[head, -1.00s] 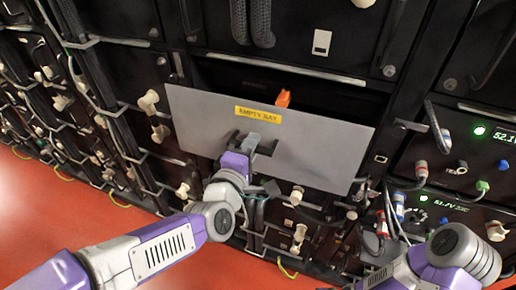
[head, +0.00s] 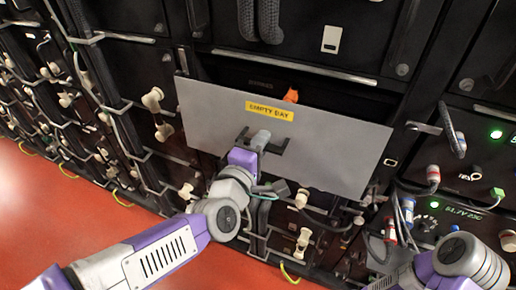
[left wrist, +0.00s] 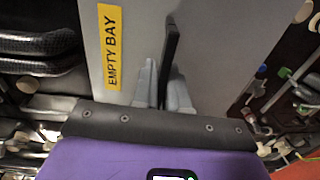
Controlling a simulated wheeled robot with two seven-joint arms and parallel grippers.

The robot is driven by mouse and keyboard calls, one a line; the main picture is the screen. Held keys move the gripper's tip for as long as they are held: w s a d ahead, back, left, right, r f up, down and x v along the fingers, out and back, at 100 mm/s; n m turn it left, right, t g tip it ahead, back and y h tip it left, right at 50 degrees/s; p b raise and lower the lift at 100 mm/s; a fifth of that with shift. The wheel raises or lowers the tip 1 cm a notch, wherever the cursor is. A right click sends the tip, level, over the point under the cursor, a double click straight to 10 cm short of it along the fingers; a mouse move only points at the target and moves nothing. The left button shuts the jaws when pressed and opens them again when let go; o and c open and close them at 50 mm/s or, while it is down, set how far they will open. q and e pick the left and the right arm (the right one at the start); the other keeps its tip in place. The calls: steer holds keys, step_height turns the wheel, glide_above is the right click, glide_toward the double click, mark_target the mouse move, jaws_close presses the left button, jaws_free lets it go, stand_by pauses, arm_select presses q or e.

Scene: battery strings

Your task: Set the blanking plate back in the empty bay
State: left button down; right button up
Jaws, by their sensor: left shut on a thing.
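The grey blanking plate (head: 330,150) bears a yellow "EMPTY BAY" label and a dark handle. My left gripper (head: 262,140) is shut on the handle and holds the plate, slightly tilted, in front of the rack. The left wrist view shows the plate (left wrist: 215,50) with my gripper's fingers (left wrist: 165,85) on either side of the dark handle. The empty bay (head: 340,88) is a dark opening behind the plate, and the plate hides its lower part. An orange thing (head: 291,96) shows above the plate's top edge. My right arm shows at the lower right; its gripper is out of the picture.
Black battery units with cables and pale connectors fill the rack on the left. At right, a unit with green lights (head: 496,134), a display and coloured plugs stands near the plate's edge. Cables hang below the plate. The red floor (head: 40,215) is clear at lower left.

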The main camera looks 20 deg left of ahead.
mark_target(271, 126)
arm_select(q)
steer(key=shift+w+d+b, duration=0.1)
steer(key=shift+w+b, duration=0.3)
steer(key=shift+w, duration=2.75)
steer(key=shift+w+d, duration=0.15)
steer(key=shift+w, duration=3.9)
steer(key=shift+s+f+b, duration=0.1)
steer(key=shift+f+b, duration=0.4)
steer(key=shift+b, duration=0.15)
steer(key=shift+f, duration=0.15)
